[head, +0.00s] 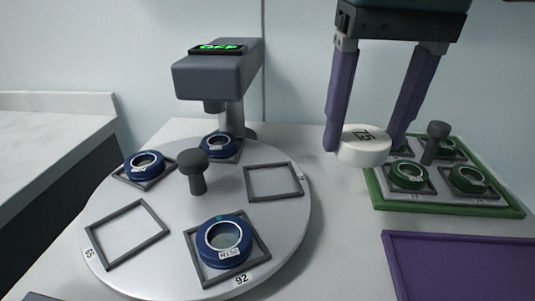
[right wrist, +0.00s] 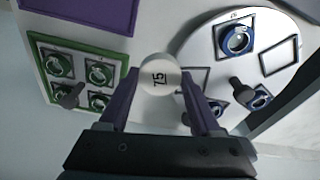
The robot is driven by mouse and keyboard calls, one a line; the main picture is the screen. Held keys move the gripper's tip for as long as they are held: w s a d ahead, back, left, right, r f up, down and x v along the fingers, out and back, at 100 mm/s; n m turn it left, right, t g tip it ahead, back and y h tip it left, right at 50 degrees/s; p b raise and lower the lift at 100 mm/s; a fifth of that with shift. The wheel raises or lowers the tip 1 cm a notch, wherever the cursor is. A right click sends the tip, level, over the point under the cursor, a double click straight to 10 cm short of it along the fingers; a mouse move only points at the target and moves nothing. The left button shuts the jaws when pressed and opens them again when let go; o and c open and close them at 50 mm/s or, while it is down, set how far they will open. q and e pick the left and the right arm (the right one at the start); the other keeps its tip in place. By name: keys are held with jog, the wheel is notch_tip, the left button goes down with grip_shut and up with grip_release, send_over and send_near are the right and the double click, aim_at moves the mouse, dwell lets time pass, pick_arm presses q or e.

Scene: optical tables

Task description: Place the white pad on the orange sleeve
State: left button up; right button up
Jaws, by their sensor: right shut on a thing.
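The white pad (head: 362,150) is a thick round disc with dark digits on its top. It is between the purple fingers of my right gripper (head: 364,144), which is shut on it. In the right wrist view the pad (right wrist: 160,72) shows the number 75 between the fingertips (right wrist: 158,80). It appears held above the table, between the round plate and the green tray. I see no orange sleeve in either view. My left gripper is not in view.
A round grey plate (head: 165,222) carries several blue rings, empty square frames and a dark knob (head: 194,170). A grey device with a green display (head: 218,80) stands behind it. A green tray (head: 445,207) holds green rings; a purple tray (head: 460,270) lies nearer.

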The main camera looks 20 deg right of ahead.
jog(key=b, duration=0.2)
send_over(338, 238)
jog(key=f, duration=0.8)
jog(key=shift+s, duration=0.25)
notch_tip(338, 238, down, 5)
jog(key=shift+f+b, duration=0.15)
jog(key=shift+b, duration=0.55)
jog(key=shift+f, duration=0.15)
jog(key=o, duration=1.1)
jog(key=shift+c, duration=0.2)
